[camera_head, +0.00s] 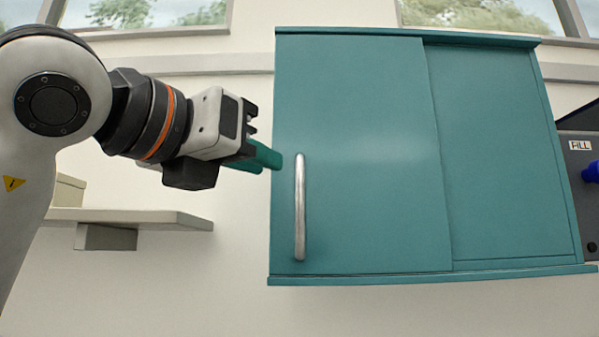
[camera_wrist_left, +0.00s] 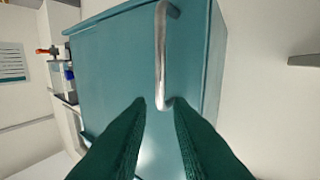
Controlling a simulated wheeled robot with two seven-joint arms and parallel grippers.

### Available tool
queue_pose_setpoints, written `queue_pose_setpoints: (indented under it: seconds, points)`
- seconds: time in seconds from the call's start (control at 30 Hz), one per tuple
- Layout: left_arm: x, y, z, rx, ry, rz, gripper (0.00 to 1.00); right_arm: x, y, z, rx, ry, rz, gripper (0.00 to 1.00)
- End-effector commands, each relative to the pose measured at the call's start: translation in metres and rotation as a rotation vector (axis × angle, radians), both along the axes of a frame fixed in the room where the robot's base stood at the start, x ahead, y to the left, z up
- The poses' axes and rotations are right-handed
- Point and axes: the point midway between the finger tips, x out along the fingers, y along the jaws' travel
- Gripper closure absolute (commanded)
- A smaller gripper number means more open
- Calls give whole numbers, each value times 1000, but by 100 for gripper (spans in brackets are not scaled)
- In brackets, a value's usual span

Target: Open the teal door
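The teal door (camera_head: 365,150) is the left front panel of a wall cabinet and overlaps the panel to its right (camera_head: 490,150). A vertical metal bar handle (camera_head: 299,215) is near its left edge. The door (camera_wrist_left: 110,65) and handle (camera_wrist_left: 160,55) also show in the left wrist view. My left gripper (camera_head: 275,160) is just left of the handle's upper end. Its teal fingers (camera_wrist_left: 157,103) are apart, and one end of the handle appears between the tips. I see no grip on the handle. My right gripper is out of view.
A shelf (camera_head: 130,218) with a pale box (camera_head: 68,192) is on the wall at the left. A dark unit labelled FILL (camera_head: 578,175) with a blue knob stands right of the cabinet. The wall below the cabinet is clear.

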Motion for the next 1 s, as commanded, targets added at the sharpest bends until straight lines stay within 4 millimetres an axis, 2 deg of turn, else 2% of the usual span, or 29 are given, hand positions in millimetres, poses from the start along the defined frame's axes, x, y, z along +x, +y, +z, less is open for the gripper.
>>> queue_pose_setpoints:
  seconds: [0.03,0.1,0.4,0.6,0.87,1.0]
  points:
    - [10,-7,4,1,5,0,81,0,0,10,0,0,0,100]
    - [22,-15,4,1,5,-1,81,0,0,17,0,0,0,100]
    - [64,-43,3,0,4,-1,81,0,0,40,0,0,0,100]
    - [75,-50,1,0,1,0,81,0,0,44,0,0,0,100]
    - [76,-50,0,0,1,1,81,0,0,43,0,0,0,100]
    - [76,-50,0,0,1,1,100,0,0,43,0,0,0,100]
